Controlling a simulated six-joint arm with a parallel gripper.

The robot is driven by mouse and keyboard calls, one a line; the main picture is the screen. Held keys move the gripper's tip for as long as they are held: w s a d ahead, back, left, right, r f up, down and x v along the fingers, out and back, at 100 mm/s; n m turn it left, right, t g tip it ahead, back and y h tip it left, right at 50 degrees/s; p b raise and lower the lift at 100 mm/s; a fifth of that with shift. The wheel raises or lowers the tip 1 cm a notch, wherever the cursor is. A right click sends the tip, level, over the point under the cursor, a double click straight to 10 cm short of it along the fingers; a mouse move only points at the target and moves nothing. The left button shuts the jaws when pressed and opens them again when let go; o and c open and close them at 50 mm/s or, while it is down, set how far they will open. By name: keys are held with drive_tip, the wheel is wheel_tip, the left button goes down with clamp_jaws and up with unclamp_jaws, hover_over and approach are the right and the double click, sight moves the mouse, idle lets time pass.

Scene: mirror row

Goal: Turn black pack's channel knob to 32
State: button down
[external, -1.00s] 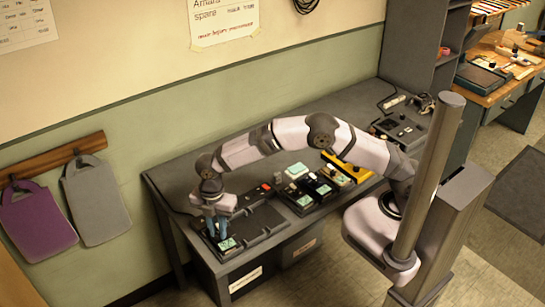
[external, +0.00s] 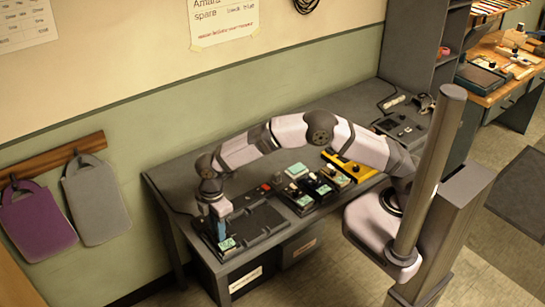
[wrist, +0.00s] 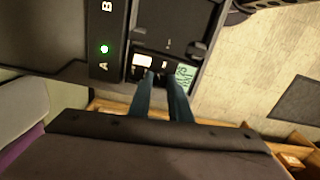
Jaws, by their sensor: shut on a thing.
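The black pack (wrist: 142,74) sits in a dark dock at the left end of the bench, with a white label and a small green display (wrist: 186,75). The display (external: 227,244) also shows in the external view; its digits are too small to read. My gripper (wrist: 162,75) points at the pack's face beside the display, its blue fingers (external: 220,222) angled down onto it. The fingertips are shut with a narrow gap between them, on the channel knob, which they hide almost wholly.
The dock (external: 262,222) has a strip marked A and B with a lit green lamp (wrist: 104,49). Several packs with pale green displays (external: 300,199) stand to the right, and a yellow unit (external: 350,172) lies behind them. Shelving (external: 405,60) rises at the bench's far end.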

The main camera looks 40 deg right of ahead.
drive_tip(key=c, duration=1.6)
unclamp_jaws()
drive_tip(key=shift+r, duration=0.1)
drive_tip(key=shift+r+b, duration=0.8)
drive_tip(key=shift+r, duration=2.8)
